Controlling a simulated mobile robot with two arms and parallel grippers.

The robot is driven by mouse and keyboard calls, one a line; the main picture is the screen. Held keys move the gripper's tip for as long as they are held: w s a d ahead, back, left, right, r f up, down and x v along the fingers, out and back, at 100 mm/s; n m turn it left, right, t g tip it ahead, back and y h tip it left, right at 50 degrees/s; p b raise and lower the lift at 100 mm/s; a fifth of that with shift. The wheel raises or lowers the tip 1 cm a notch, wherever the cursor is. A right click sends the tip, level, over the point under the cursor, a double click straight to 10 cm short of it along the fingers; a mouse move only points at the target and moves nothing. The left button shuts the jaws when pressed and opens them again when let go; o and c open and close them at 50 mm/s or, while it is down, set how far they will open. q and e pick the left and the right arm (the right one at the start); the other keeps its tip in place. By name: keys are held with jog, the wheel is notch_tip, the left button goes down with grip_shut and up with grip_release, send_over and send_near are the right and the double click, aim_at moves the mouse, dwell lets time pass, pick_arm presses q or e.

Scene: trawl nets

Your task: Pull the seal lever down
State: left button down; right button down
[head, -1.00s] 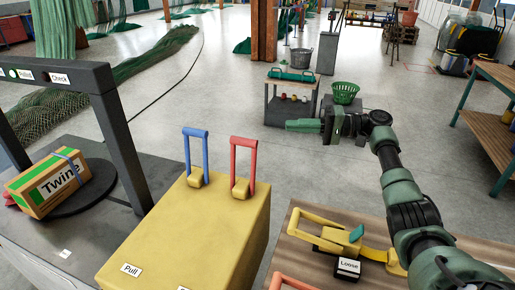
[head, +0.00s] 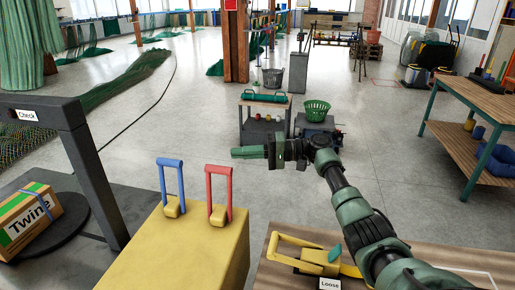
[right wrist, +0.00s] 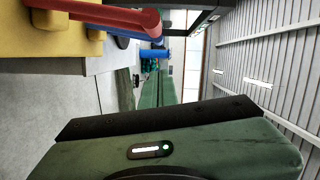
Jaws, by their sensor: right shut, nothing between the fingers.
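A blue lever (head: 161,180) and a red lever (head: 229,188) stand upright side by side on a yellow box (head: 182,245). I cannot tell from the frames which of them is the seal lever. My right gripper (head: 236,152) is shut and empty, pointing left. In the head view it appears just above and right of the red lever, with no visible contact. In the right wrist view the red lever (right wrist: 120,18) and part of the blue lever (right wrist: 120,41) show at the upper left. My left gripper is not in view.
A bench with a yellow handled device (head: 319,260) and a "Loose" label stands at the lower right. A dark frame (head: 88,165) with a "Twine" box (head: 28,219) is at the left. A small cart (head: 262,102) and green basket (head: 317,109) stand behind; open floor lies between.

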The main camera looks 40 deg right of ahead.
jog(key=a, duration=0.1)
jog(key=s+a+p, duration=0.1)
jog(key=a, duration=0.1)
jog(key=a+f+p, duration=0.1)
jog(key=shift+s+a, duration=0.2)
jog(key=shift+s, duration=0.1)
